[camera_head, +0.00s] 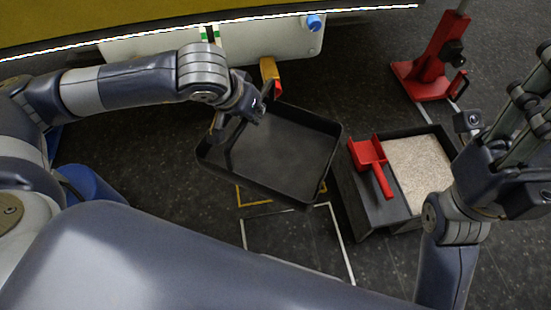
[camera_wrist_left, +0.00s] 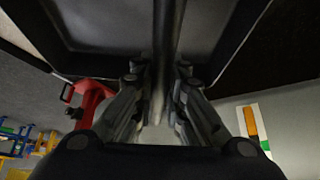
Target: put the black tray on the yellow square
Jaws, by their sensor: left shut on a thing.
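The black tray (camera_head: 275,150) is an open, shallow tray with raised walls, and its inside looks empty. My left gripper (camera_head: 240,115) is shut on the tray's rim at its far left side. In the left wrist view the tray (camera_wrist_left: 105,25) fills the top, with its wall between the fingers (camera_wrist_left: 160,85). The tray appears held above the floor. My right gripper (camera_head: 525,105) is at the right edge, empty and away from the tray; its fingertips run out of frame.
A black box (camera_head: 375,205) with pale granules (camera_head: 418,165) and a red scoop (camera_head: 370,160) stands close right of the tray. A white outlined square (camera_head: 340,235) is on the floor in front. A red stand (camera_head: 430,78) is behind. A white panel (camera_head: 265,42) is at the back.

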